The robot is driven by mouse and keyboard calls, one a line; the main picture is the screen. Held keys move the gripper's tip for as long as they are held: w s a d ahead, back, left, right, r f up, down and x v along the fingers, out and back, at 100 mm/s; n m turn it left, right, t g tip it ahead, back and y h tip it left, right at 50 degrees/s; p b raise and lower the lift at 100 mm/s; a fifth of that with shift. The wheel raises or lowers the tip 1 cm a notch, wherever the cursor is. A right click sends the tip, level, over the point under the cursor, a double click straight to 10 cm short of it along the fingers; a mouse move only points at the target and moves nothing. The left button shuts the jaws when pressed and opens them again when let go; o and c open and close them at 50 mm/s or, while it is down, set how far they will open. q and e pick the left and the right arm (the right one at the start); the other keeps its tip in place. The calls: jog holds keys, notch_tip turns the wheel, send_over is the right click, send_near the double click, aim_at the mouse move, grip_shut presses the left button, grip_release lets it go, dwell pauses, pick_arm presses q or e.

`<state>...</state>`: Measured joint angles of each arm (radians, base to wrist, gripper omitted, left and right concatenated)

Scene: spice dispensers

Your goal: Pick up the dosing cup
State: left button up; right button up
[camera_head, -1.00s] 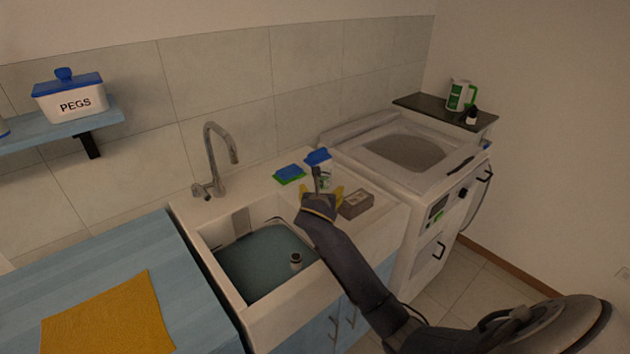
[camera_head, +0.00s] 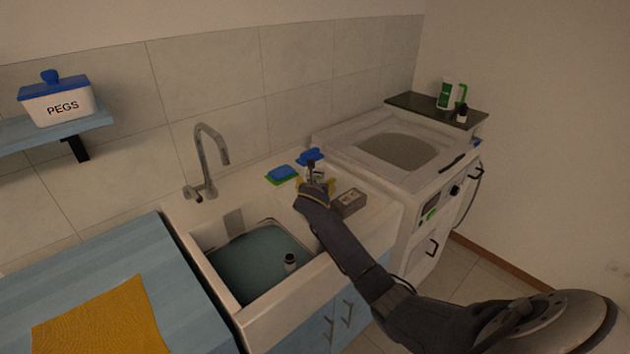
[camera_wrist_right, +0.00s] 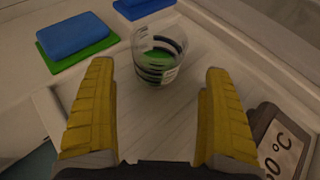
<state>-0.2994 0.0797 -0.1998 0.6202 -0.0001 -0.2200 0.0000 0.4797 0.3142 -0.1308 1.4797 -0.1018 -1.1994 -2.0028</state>
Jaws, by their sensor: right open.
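The dosing cup (camera_wrist_right: 158,54) is a small clear cup with dark rings and some green, seen upright on the white sink ledge in the right wrist view. In that view it stands just beyond my right gripper (camera_wrist_right: 158,78), roughly centred between the open yellow fingers, which appear empty. My left gripper is not in view.
A blue and green sponge (camera_head: 282,174) lies left of the cup, and a blue item (camera_head: 311,155) lies behind it. A grey box with a display (camera_head: 349,202) sits close on the right. The water-filled basin (camera_head: 250,262) holds a small bottle (camera_head: 290,261). The tap (camera_head: 207,165) stands at left.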

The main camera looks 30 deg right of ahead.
aim_at(315, 181)
jog(key=shift+x, duration=2.6)
jog(key=shift+w+a+r, duration=0.1)
jog(key=shift+w+a, duration=0.05)
jog(key=shift+c, duration=0.5)
jog(key=c, duration=1.4)
jog(key=shift+r, duration=0.15)
jog(key=shift+r, duration=9.6)
